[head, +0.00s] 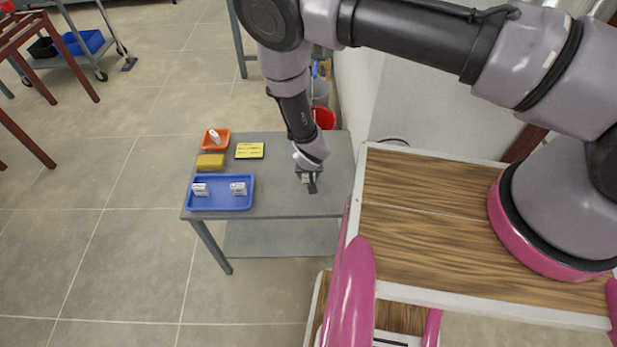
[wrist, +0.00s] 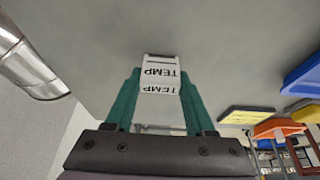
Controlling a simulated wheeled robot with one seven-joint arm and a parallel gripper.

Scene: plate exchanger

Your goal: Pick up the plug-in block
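In the head view the white block (head: 305,178) shows at the end of my gripper (head: 311,182), over the right part of the grey table (head: 282,204). Whether the block still touches the table top is hard to tell.
A blue tray (head: 221,207) with two white blocks is left of my gripper. Behind it are a yellow sponge-like block (head: 210,162), a yellow label plate (head: 249,151) and an orange tray (head: 222,146) with a white piece. A red bucket (head: 324,118) stands beyond the table.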

